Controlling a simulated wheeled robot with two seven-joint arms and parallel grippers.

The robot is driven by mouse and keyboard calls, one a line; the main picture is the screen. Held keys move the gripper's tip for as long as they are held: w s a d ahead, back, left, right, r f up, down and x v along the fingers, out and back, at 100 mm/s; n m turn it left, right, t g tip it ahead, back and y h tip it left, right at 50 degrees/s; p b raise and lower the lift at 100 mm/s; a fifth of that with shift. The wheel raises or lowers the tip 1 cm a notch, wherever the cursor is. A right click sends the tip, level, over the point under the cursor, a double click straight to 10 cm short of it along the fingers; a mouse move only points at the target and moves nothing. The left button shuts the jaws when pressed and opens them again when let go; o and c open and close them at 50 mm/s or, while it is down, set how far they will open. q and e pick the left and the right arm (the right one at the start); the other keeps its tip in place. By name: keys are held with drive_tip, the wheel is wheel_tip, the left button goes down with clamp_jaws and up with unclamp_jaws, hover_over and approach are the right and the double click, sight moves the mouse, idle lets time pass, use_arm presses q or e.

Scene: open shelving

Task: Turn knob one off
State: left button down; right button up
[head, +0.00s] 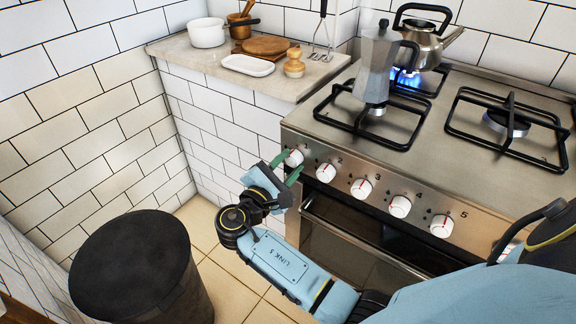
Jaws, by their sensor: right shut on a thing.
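Knob one (294,158) is the white, red-marked knob at the left end of the stove's front panel, beside the printed number 1. My right gripper (286,167) is at this knob, its green fingers on either side of it and shut on it. The fingers hide part of the knob's edge. A blue flame (404,80) burns on the back left burner under the steel kettle (424,46). The knob's exact angle is too small to read. My left gripper is not in view.
Several other white knobs, such as knob two (326,172), line the panel to the right. A grey moka pot (376,70) stands on the front left burner. The oven handle (370,240) runs below. A dark bin (130,262) stands lower left.

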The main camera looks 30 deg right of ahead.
drive_tip(key=shift+f+m, duration=0.1)
drive_tip(key=shift+m, duration=0.7)
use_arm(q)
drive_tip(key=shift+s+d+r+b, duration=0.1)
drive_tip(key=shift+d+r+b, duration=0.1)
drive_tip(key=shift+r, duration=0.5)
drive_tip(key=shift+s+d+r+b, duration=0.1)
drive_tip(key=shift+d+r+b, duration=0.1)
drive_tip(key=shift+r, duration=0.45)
use_arm(e)
drive_tip(key=shift+m, duration=0.8)
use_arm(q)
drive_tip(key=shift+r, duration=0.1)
use_arm(e)
drive_tip(key=o, duration=1)
drive_tip(key=shift+a, duration=0.1)
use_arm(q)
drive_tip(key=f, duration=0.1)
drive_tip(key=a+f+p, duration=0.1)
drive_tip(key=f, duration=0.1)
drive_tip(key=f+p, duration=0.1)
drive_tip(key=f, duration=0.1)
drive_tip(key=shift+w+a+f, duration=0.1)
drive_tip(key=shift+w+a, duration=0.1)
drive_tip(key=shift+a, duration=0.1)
use_arm(e)
drive_tip(key=v, duration=1.3)
drive_tip(key=shift+a, duration=0.15)
